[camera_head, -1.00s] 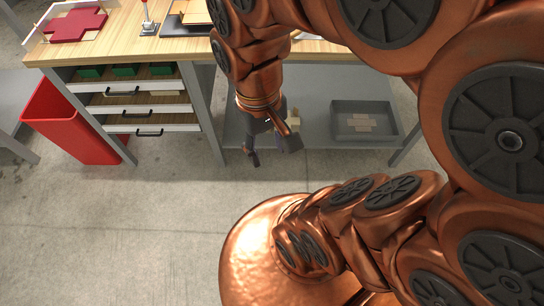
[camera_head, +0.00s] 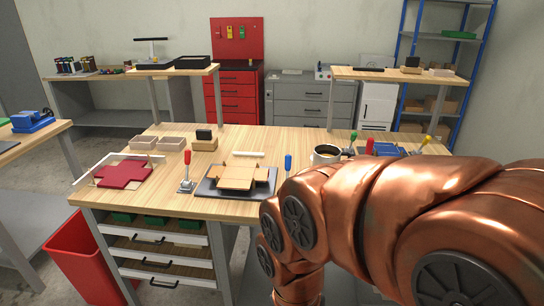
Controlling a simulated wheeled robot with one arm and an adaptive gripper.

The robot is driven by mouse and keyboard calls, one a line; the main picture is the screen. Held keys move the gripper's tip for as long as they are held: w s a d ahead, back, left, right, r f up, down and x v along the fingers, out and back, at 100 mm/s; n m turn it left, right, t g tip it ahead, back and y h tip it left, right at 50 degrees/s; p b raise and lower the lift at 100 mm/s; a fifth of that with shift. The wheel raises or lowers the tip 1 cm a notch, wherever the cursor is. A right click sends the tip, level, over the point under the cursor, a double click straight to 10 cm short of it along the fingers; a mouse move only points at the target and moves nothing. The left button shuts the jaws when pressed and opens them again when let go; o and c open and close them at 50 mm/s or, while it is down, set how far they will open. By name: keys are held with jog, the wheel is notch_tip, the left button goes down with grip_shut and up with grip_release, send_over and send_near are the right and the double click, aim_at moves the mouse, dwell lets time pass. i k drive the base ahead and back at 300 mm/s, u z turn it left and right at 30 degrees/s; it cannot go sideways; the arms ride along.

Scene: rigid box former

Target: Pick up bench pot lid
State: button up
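A small dark pot (camera_head: 326,155) with a pale rim stands at the back right of the wooden workbench (camera_head: 300,142), just left of a red-handled tool and partly behind my arm. Its top looks dark inside the rim. I cannot make out a separate lid at this size. My copper arm crosses the right and lower middle of the view, and its end runs out of the bottom edge. My gripper is not in view.
A black tray (camera_head: 207,190) with folded brown card lies mid-bench, between a red-handled clamp (camera_head: 187,172) and a blue-handled one (camera_head: 288,165). Red card (camera_head: 124,174) lies at the left.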

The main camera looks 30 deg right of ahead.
aim_at(325, 153)
jog(key=z, duration=1.15)
jog(key=k, duration=0.5)
jog(key=u, duration=1.8)
jog(key=i, duration=1.1)
jog(key=z, duration=2.3)
